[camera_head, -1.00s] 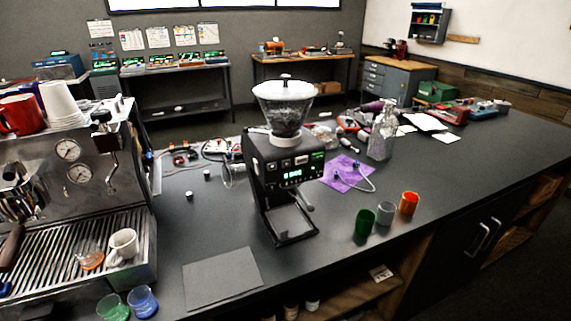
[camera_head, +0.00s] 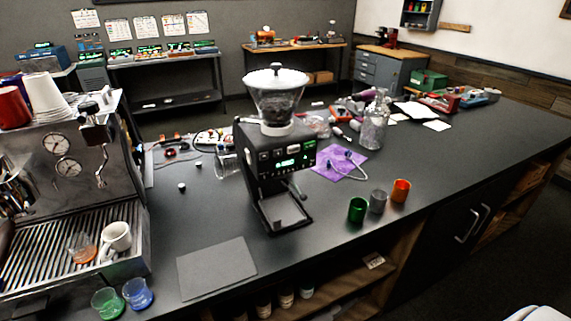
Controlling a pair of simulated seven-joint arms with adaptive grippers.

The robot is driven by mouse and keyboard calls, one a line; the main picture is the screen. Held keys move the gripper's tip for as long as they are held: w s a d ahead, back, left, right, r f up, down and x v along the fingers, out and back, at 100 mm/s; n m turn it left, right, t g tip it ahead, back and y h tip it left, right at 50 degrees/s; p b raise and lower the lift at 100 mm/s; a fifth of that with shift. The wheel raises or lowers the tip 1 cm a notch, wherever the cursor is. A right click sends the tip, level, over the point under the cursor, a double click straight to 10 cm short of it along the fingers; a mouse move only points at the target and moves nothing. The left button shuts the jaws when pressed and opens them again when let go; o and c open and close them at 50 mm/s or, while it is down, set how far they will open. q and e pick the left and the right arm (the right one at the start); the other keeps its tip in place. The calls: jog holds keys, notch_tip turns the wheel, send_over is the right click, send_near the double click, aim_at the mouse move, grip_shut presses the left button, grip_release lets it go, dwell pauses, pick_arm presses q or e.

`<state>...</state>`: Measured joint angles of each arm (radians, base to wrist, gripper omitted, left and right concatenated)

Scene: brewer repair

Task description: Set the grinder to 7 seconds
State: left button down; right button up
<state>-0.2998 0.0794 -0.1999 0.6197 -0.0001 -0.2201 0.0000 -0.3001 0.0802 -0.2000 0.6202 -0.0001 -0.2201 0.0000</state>
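The grinder (camera_head: 258,165) stands upright on the dark counter, a black box with a clear hopper (camera_head: 277,98) holding dark beans. Its front has a lit green display (camera_head: 286,163) with small digits that I cannot read surely, and buttons around it. A lever sticks out at its right side, above an open base tray. Neither gripper shows. A white rounded part (camera_head: 540,314) at the bottom right edge may be part of my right arm.
An espresso machine (camera_head: 62,145) with cups fills the left. Green (camera_head: 357,210), grey (camera_head: 378,201) and orange (camera_head: 400,191) cups stand right of the grinder. A flat dark mat (camera_head: 216,267) lies in front.

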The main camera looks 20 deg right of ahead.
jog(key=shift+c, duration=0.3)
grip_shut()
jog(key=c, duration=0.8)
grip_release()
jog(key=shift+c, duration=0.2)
